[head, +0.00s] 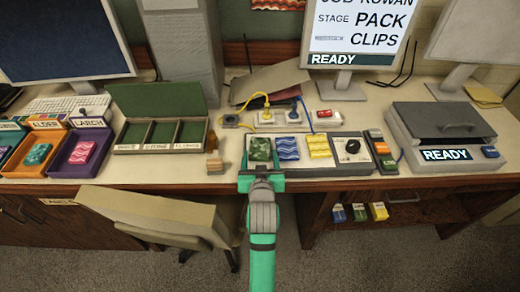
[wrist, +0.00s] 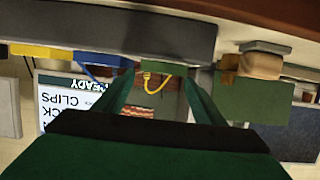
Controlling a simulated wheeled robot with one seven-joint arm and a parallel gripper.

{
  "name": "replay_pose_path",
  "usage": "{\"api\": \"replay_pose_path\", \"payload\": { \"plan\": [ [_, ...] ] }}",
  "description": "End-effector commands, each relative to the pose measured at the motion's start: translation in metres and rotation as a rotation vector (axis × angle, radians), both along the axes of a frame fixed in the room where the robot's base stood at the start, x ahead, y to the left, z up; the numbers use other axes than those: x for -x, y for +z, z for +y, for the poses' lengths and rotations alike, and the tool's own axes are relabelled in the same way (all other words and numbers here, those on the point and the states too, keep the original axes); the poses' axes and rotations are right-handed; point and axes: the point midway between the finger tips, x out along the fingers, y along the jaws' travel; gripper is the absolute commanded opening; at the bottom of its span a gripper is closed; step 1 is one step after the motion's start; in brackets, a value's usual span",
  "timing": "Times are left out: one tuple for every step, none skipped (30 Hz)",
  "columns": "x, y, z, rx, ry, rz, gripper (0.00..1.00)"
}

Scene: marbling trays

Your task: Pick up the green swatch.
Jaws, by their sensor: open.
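The green swatch (head: 260,149), with a patterned face, lies at the left end of a grey tray (head: 290,164) on the desk. My gripper (head: 261,170) is open at the tray's front edge, just in front of the swatch. In the wrist view the open fingers (wrist: 160,78) reach toward the swatch's green edge (wrist: 163,69), which shows between their tips. Nothing is held. I cannot tell whether the fingers touch the swatch.
A blue swatch (head: 287,148) and a yellow swatch (head: 318,146) lie to its right, then a black knob (head: 352,147). A small wooden block (head: 215,165) and brown bottle (head: 211,142) stand to the left. A yellow cable (head: 258,98) runs behind. A chair (head: 165,215) stands below left.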

Motion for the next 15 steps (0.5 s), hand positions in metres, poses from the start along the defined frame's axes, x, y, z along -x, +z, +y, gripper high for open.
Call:
{"api": "replay_pose_path", "payload": {
  "plan": [
    [-0.008, -0.003, 0.0, 0.0, 0.0, 0.001, 0.64],
    [-0.011, -0.005, 0.0, 0.0, 0.001, 0.002, 0.64],
    [-0.016, -0.006, 0.0, 0.0, 0.001, 0.001, 0.64],
    [-0.02, -0.007, 0.0, 0.001, 0.001, 0.0, 0.64],
    [-0.023, -0.008, 0.0, 0.001, 0.001, 0.0, 0.64],
    [-0.026, -0.009, 0.0, 0.001, 0.001, -0.001, 0.64],
    [-0.027, -0.009, 0.0, 0.0, 0.002, 0.0, 0.64],
    [-0.029, -0.01, 0.001, 0.0, 0.002, 0.0, 0.64],
    [-0.03, -0.011, 0.001, 0.0, 0.002, 0.001, 0.64],
    [-0.03, -0.011, 0.001, 0.0, 0.002, 0.001, 0.64],
    [-0.03, -0.011, 0.001, 0.0, 0.002, 0.001, 0.64],
    [-0.03, -0.011, 0.001, 0.0, 0.002, 0.001, 0.64],
    [-0.03, -0.011, 0.001, 0.0, 0.002, 0.0, 0.64],
    [-0.03, -0.011, 0.001, 0.0, 0.002, 0.0, 0.64],
    [-0.03, -0.011, 0.001, 0.0, 0.003, 0.0, 0.64]
  ]
}}
